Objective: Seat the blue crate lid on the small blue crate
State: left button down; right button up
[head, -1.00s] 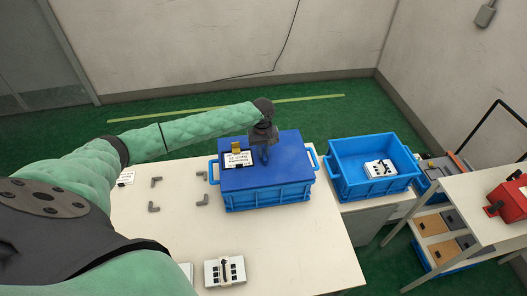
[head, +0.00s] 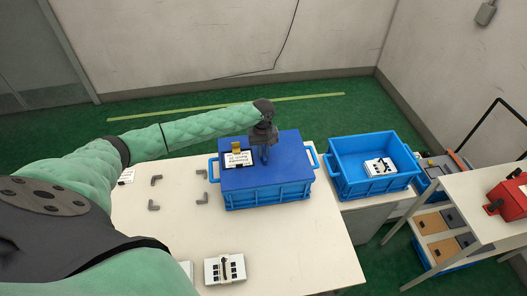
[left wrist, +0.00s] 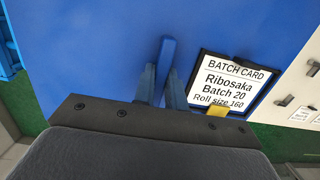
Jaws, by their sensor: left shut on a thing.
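The blue crate lid (head: 285,165) lies flat over the small blue crate (head: 268,196) on the table, lined up with its rim as far as I can tell. The crate's side handles show at both ends. My left gripper (head: 264,150) points down at the lid's middle and is shut on the lid's upright blue grip. In the left wrist view the two fingers stand either side of the grip (left wrist: 167,58), and the lid (left wrist: 100,40) fills most of the picture. A batch card (left wrist: 231,82) lies on the lid beside the fingers. My right gripper is not in view.
An open blue crate (head: 372,183) with a keypad (head: 380,167) inside stands to the right. Another keypad (head: 225,269) lies at the table's front. Grey corner markers (head: 155,181) frame a bare patch left of the lidded crate. A red box (head: 510,201) stands far right.

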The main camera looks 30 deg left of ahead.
pick_arm(q)
jog(key=c, duration=1.4)
grip_release()
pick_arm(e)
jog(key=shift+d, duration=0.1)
pick_arm(q)
jog(key=shift+o, duration=0.2)
